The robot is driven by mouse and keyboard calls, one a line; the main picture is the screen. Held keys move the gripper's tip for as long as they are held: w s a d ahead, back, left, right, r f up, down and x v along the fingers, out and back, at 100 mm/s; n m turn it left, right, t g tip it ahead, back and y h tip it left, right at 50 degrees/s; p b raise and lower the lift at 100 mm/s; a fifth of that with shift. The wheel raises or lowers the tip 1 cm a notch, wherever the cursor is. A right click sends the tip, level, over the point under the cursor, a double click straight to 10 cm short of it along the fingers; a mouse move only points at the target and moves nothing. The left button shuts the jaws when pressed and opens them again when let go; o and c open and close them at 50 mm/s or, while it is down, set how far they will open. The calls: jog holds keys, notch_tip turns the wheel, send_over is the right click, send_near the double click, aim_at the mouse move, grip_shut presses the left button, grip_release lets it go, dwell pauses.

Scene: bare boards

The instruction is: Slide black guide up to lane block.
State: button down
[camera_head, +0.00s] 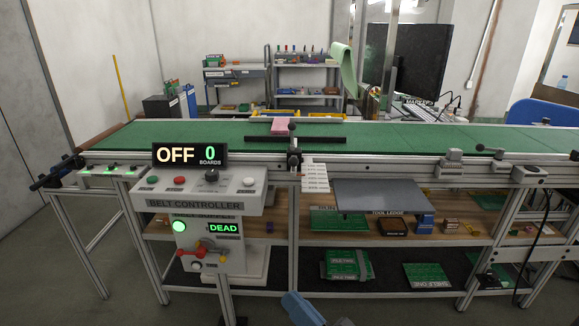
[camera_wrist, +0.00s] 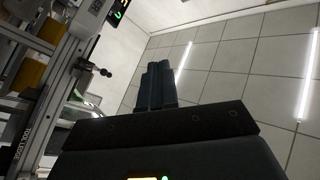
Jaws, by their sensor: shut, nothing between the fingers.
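A long black bar, likely the black guide (camera_head: 295,139), lies left to right over the green belt (camera_head: 400,136). It meets a dark upright clamp with a round knob (camera_head: 293,128) at the belt's near rail. A pink block (camera_head: 279,125) sits behind the bar, with a visible strip of belt between them. I cannot tell whether it is the lane block. My gripper (camera_wrist: 158,82) shows in the wrist view with its dark fingers together and nothing between them. It is away from the bar; its fingertips are not seen in the head view.
A belt controller (camera_head: 206,204) stands in front at left, its displays reading OFF, 0 boards and DEAD. A grey tool ledge (camera_head: 378,195) juts out right of the clamp. Small grey fixtures (camera_head: 453,162) sit on the right rail. Shelves below hold green boards (camera_head: 346,264).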

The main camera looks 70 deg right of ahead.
jog(key=w+d+r+m+g+h+p, duration=0.3)
jog(key=w+d+m+g+h, duration=0.4)
jog(key=d+m+h, duration=0.4)
jog(key=m+g+p, duration=0.3)
jog(key=m+g, duration=0.6)
jog(key=m, duration=0.3)
send_near(290, 164)
jog(key=shift+h, duration=0.3)
jog(key=x, duration=0.4)
jog(key=p+x, duration=0.1)
jog(key=x, duration=0.1)
jog(key=shift+s+d+f, duration=0.3)
jog(key=shift+d+f, duration=0.05)
jog(key=shift+d, duration=0.05)
jog(key=d, duration=0.1)
jog(key=w+d+b, duration=0.1)
jog(key=d+b, duration=0.1)
jog(key=shift+w+d+f, duration=0.15)
jog(key=shift+w+d, duration=0.15)
jog(key=shift+d, duration=0.05)
jog(key=shift+w+d, duration=0.15)
jog(key=shift+d, duration=0.25)
jog(key=shift+r, duration=0.2)
jog(key=shift+a+f, duration=0.1)
